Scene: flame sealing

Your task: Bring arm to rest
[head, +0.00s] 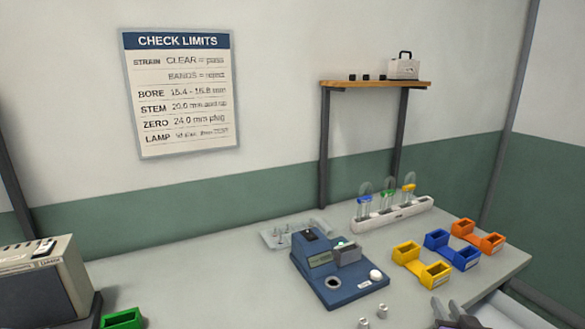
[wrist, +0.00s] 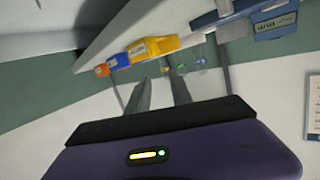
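My gripper (wrist: 160,82) shows in the wrist view with its two grey fingers apart and nothing between them. In the head view my gripper (head: 446,307) is at the bottom right, partly cut off by the frame edge, beside the front edge of the workbench (head: 225,285). It is in front of the yellow holder (head: 421,265) and right of two small metal pieces (head: 372,316) on the bench. I cannot tell its height above the bench.
A blue tester (head: 340,270) stands mid-bench, with a white rack (head: 391,215) of capped tubes behind. Blue (head: 452,250) and orange (head: 477,237) holders stand at right. A grey box (head: 38,285) and a green holder (head: 122,319) are at left. A shelf (head: 375,86) is above.

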